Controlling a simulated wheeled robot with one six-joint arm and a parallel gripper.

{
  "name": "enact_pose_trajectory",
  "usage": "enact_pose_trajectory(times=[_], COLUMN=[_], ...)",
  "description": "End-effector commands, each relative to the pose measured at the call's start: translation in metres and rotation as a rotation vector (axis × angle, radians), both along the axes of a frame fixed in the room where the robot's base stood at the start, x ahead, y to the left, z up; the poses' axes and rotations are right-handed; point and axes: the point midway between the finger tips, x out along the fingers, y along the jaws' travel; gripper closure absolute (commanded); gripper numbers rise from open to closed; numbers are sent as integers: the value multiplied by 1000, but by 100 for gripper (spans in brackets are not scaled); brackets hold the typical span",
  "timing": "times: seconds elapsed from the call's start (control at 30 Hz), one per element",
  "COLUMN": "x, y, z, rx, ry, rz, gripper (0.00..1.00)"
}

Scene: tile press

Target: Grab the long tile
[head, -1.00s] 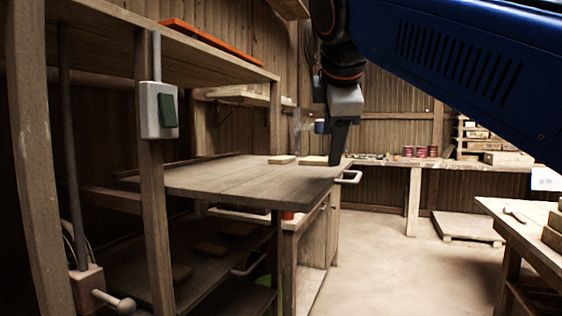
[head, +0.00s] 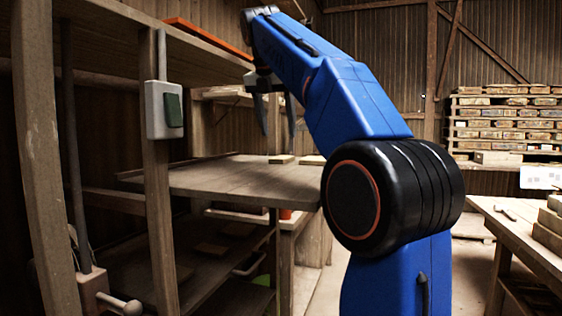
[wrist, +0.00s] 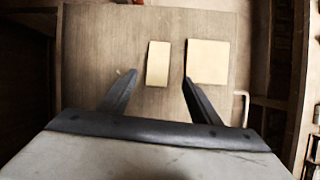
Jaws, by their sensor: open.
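The long tile (wrist: 158,63) is a narrow pale rectangle lying flat on the wooden shelf top (head: 215,178). In the head view it appears to be the left one of two thin slabs (head: 281,159). A wider, nearly square pale tile (wrist: 208,62) lies just to its right; it also shows in the head view (head: 312,160), partly behind my arm. My gripper (head: 277,125) is open and empty, pointing down above the board. In the wrist view its fingers (wrist: 160,78) lie on either side of the long tile's near end, the right one near the square tile.
An upper shelf with an orange strip (head: 207,38) overhangs at the back left. A metal handle (wrist: 241,108) juts from the board's right edge. A workbench (head: 520,228) stands at right.

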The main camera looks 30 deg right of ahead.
Motion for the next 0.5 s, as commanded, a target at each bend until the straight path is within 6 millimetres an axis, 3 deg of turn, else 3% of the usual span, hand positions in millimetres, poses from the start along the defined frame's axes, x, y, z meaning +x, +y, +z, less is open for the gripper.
enact_pose_trajectory(times=[0.23,0.5], x=[10,14], y=[-2,-9], z=[-7,-28], rx=[-4,-4], ry=[32,31], rz=[46,44], gripper=[42,42])
